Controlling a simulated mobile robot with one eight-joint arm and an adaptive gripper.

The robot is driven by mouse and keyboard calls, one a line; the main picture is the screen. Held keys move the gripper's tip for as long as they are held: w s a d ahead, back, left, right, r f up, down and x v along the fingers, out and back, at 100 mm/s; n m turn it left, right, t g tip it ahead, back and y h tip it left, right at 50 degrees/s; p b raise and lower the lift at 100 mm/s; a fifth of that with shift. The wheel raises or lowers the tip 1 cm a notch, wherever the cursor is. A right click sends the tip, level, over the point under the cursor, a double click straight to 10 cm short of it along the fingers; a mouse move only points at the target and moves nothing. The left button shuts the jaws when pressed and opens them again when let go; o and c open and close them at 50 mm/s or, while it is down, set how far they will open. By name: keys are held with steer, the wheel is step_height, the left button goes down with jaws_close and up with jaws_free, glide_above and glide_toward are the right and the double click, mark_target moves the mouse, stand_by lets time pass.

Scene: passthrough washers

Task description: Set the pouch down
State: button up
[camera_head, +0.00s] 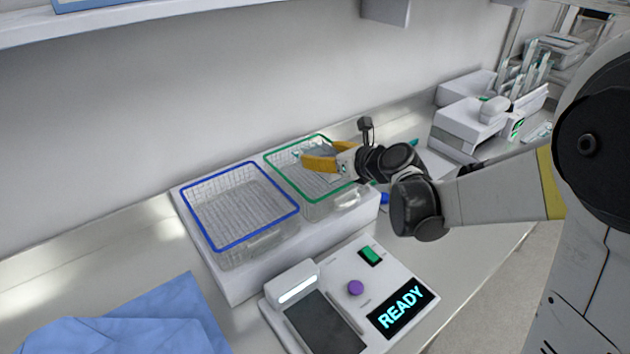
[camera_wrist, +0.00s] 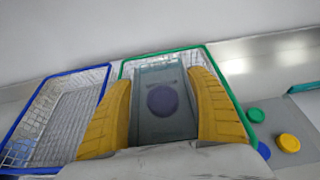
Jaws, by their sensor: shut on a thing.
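My gripper (camera_head: 320,163) has yellow fingers and is over the green-rimmed wire basket (camera_head: 284,178) in the head view. In the wrist view my gripper (camera_wrist: 164,120) is shut on a grey-blue translucent pouch (camera_wrist: 158,82) with a dark purple round patch on it. The pouch lies between the two fingers, within the outline of the green-rimmed basket (camera_wrist: 205,47). In the head view the fingers and arm mostly hide the pouch. I cannot tell whether the pouch touches the basket floor.
A blue-rimmed wire basket (camera_head: 240,207) stands left of the green one and looks empty. A device with a READY display (camera_head: 402,308) is in front. Blue cloth (camera_head: 150,318) lies at left. Green (camera_wrist: 255,115) and yellow (camera_wrist: 289,143) discs sit right of the basket.

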steer(key=shift+s+a+f, duration=0.65)
steer(key=shift+a, duration=0.25)
steer(key=shift+f+b, duration=0.2)
steer(key=shift+b, duration=0.1)
steer(key=shift+f+b, duration=0.85)
steer(key=shift+f, duration=0.95)
steer(key=shift+f, duration=0.1)
steer(key=shift+f+b, duration=0.55)
steer(key=shift+b, duration=0.05)
steer(key=o, duration=0.9)
steer(key=shift+c, duration=0.2)
steer(key=shift+r, duration=0.1)
